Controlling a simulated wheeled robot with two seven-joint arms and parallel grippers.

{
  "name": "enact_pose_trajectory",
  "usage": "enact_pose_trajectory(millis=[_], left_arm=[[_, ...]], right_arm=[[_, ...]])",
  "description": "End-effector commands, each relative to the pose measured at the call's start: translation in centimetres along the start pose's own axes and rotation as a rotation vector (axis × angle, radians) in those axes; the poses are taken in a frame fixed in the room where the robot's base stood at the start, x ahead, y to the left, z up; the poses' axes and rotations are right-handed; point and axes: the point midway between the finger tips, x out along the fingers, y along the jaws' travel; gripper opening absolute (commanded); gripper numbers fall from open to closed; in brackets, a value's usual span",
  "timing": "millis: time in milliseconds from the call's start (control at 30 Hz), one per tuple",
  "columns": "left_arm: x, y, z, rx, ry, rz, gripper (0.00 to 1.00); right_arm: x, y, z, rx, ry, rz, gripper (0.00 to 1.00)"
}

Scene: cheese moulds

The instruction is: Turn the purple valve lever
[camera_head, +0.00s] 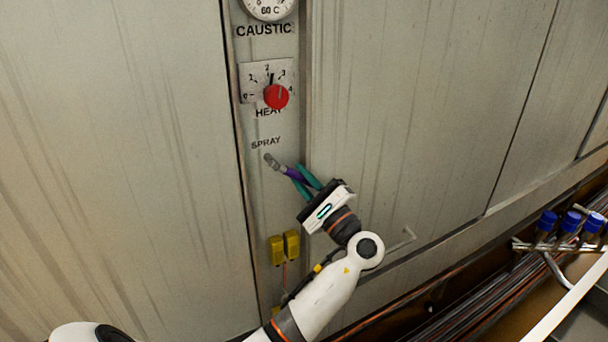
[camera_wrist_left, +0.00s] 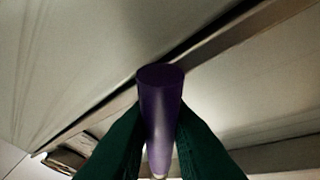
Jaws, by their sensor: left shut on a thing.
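The purple valve lever (camera_head: 292,173) is on the narrow panel strip of the wall, below the word SPRAY. Its grey metal pivot end (camera_head: 271,160) is at the upper left, and the purple handle slopes down to the right. My left gripper (camera_head: 304,182) has its green fingers shut around the handle. In the left wrist view the purple lever (camera_wrist_left: 160,110) stands between the two green fingers (camera_wrist_left: 158,150), with its round end facing the camera. My right gripper is not in view.
Above the lever are a red HEAT knob (camera_head: 276,96) and a CAUSTIC gauge (camera_head: 268,8). Two yellow boxes (camera_head: 284,247) are below it. Blue-capped items (camera_head: 570,222) stand at the far right, near pipes (camera_head: 440,318) along the floor. The wall panels either side are flat.

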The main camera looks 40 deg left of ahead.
Motion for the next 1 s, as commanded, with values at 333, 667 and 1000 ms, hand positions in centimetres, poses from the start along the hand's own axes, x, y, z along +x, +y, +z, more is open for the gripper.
enact_pose_trajectory(millis=[333, 667, 1000], left_arm=[[-0.1, -0.1, 0.1, 0.008, -0.003, 0.003, 0.00], [-0.1, -0.1, 0.0, 0.007, -0.002, 0.003, 0.38], [-2.0, -0.4, 0.3, 0.006, -0.005, 0.002, 0.38]], right_arm=[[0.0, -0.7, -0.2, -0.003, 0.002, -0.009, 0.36], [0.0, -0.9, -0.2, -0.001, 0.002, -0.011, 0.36], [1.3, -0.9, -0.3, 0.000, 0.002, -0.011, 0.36]])
